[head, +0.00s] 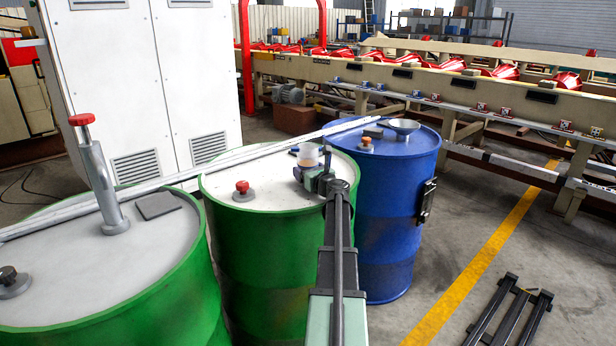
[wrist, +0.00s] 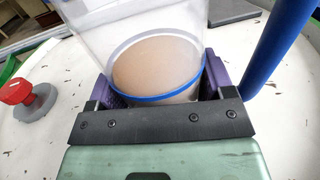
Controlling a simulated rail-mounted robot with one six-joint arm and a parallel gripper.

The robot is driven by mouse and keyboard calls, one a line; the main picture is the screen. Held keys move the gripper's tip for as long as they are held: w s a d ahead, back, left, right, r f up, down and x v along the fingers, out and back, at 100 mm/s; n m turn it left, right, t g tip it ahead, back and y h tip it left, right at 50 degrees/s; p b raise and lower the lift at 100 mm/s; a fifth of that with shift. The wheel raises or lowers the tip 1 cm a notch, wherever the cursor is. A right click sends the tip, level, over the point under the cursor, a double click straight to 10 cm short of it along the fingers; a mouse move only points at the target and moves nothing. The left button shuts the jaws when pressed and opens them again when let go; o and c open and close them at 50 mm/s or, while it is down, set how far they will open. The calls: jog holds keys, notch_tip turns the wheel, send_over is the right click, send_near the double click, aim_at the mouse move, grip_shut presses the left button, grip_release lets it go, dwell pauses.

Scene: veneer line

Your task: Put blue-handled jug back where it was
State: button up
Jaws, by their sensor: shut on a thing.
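The blue-handled jug (head: 308,155) is clear-walled with tan contents. It is over the far right part of the middle green drum's white top (head: 240,165); I cannot tell if its base touches. In the wrist view the jug (wrist: 155,70) stands between my gripper's purple fingers, with a blue band around it and its blue handle (wrist: 281,38) at the right. My gripper (head: 316,174) is shut on the jug's body and hides its lower part in the head view.
A red-knobbed fitting (head: 242,190) stands left of the jug on the same drum. A long metal rail (head: 245,157) runs behind the jug.

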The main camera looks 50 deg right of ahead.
jog(key=shift+f, duration=0.1)
jog(key=o, duration=1.2)
jog(key=shift+o, duration=0.2)
jog(key=shift+r, duration=0.2)
jog(key=v, duration=1.2)
